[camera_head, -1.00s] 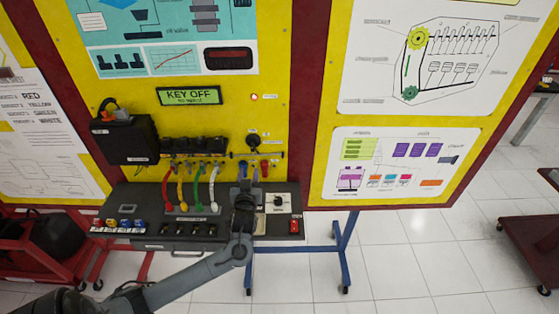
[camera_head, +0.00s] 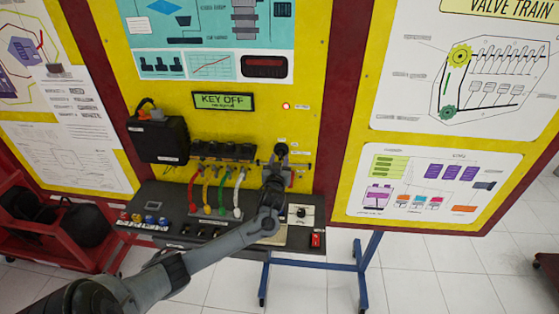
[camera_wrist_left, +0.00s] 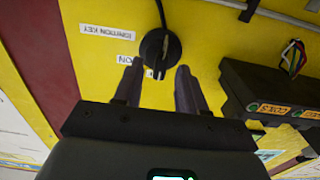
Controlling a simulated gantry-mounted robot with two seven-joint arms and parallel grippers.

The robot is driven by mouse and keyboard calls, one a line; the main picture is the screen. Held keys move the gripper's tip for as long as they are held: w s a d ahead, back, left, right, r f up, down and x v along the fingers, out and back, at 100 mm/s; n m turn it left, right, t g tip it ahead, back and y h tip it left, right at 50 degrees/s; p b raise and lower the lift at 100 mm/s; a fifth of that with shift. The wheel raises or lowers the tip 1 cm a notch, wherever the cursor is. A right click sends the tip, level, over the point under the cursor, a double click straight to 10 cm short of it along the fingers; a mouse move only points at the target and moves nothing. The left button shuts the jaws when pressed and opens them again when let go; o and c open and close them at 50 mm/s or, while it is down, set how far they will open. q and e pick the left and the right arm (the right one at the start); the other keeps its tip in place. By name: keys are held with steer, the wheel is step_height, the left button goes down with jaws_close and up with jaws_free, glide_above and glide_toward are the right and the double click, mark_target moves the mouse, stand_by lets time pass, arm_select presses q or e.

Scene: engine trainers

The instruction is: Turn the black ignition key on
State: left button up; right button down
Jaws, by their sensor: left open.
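The black ignition key (camera_head: 281,149) is on the yellow panel, right of the row of black coils. In the left wrist view the round black key (camera_wrist_left: 159,46) shows large, beside an "IGNITION KEY" label (camera_wrist_left: 107,32) and an "ON" label (camera_wrist_left: 126,62). My left gripper (camera_head: 279,162) is just below the key in the head view. In the left wrist view its two fingers (camera_wrist_left: 158,74) are apart, one on each side of the key's near end; I cannot tell whether they touch it. The display (camera_head: 223,101) reads "KEY OFF". My right gripper is not in view.
A black box (camera_head: 158,138) and the coils (camera_head: 222,150) stick out from the panel at left. Colored cables (camera_head: 206,190) run down to the dark console shelf (camera_head: 175,197) under the key. A red switch (camera_head: 315,240) sits at the shelf's right end.

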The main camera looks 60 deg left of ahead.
arm_select(q)
steer(key=shift+w+a, duration=0.2)
steer(key=shift+a, duration=0.05)
jaws_close()
